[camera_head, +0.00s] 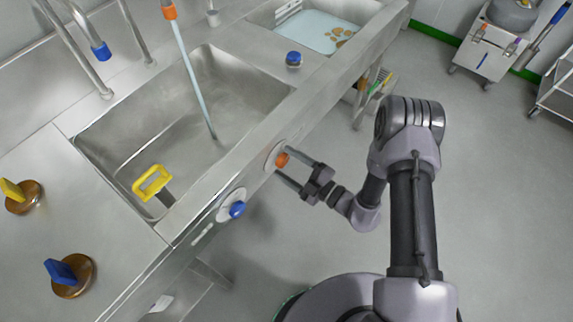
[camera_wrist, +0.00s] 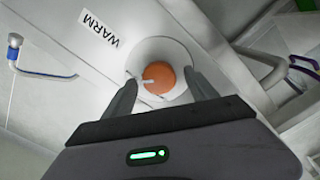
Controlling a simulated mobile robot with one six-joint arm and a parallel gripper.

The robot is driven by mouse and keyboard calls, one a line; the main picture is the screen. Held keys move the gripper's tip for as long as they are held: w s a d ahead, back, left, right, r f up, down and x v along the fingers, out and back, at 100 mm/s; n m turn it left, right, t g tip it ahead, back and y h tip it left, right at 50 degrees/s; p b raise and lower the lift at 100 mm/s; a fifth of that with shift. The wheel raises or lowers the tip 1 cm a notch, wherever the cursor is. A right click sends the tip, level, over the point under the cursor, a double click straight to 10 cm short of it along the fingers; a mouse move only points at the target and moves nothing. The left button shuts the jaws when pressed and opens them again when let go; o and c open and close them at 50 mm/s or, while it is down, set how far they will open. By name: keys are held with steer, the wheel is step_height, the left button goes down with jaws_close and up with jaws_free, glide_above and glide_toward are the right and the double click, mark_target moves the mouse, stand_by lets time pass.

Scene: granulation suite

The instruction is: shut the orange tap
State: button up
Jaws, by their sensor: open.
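The orange tap (camera_head: 282,160) is a round knob on a pale disc on the sink's front panel. In the wrist view the orange tap (camera_wrist: 159,78) sits between my two fingers, with a pale pointer on its left side and a "WARM" label (camera_wrist: 99,29) nearby. My gripper (camera_head: 281,165) is open around the knob; I cannot tell whether either finger touches it. In the wrist view my gripper (camera_wrist: 163,90) has one finger on each side of the knob. A stream of water (camera_head: 194,80) runs from the orange-tipped spout (camera_head: 169,12) into the basin.
A blue tap (camera_head: 237,209) is on the same panel, nearer and to the left. The sink basin (camera_head: 240,75) holds a yellow-handled tool (camera_head: 152,182). Blue-tipped spout (camera_head: 101,51) shows no stream. Floor right of the panel is clear around my arm; a cart (camera_head: 490,45) stands far right.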

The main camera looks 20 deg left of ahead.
steer(key=shift+w+a, duration=0.15)
steer(key=shift+a, duration=0.15)
steer(key=c, duration=1.4)
